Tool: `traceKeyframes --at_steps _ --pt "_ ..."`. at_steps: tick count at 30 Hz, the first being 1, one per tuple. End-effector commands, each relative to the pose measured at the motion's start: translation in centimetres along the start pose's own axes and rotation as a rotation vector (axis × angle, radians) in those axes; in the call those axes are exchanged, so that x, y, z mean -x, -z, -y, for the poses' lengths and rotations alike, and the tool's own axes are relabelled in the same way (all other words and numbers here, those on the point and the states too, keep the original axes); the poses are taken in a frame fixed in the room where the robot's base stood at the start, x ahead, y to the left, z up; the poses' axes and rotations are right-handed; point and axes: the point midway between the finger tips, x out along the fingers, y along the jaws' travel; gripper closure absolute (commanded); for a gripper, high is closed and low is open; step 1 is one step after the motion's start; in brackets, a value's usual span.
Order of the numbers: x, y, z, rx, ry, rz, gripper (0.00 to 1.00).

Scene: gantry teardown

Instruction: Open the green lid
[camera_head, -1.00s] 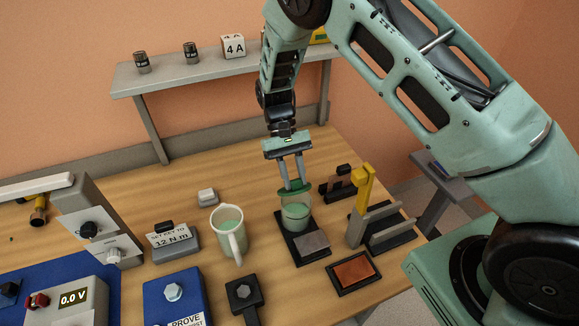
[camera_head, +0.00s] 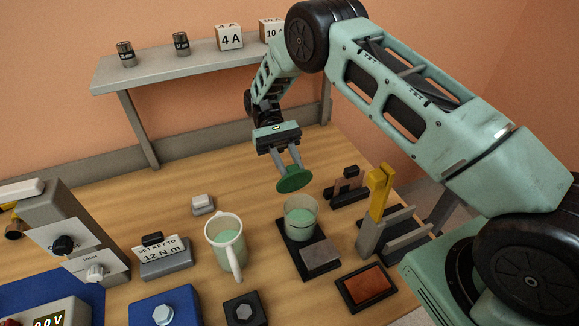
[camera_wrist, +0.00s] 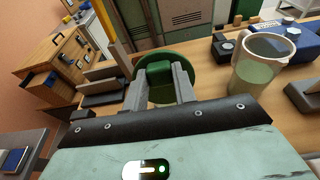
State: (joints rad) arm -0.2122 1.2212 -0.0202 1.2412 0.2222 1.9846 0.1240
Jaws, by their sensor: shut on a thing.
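The green lid (camera_head: 293,180) is a round disc, tilted, and hangs in the air just above and slightly behind the clear beaker. My gripper (camera_head: 287,161) is shut on the lid's knob. In the wrist view the lid (camera_wrist: 182,72) is between my fingertips (camera_wrist: 159,82), with its green block-shaped knob held by both fingers. The beaker (camera_head: 300,218) has an open top, holds green liquid, and stands upright on a black base. The lid and beaker are apart.
A white jug (camera_head: 229,243) with green liquid stands left of the beaker. A yellow-handled holder (camera_head: 379,193) stands at the right, with an orange pad (camera_head: 366,284) in front. A grey shelf (camera_head: 200,66) is behind.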

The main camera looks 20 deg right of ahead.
Motion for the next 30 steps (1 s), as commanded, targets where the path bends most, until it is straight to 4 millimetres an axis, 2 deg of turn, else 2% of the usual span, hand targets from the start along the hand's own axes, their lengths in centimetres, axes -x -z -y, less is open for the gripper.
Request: traceKeyframes --at_steps 14,15,17,30 --pt "0.01 0.18 -0.05 -0.002 0.0 0.011 1.0" --pt "0.01 0.18 -0.05 -0.002 0.0 0.011 0.68" --pt "0.0 0.17 -0.05 -0.002 0.0 0.011 0.51" --pt "0.0 -0.44 0.01 0.0 -0.001 -0.028 0.51"
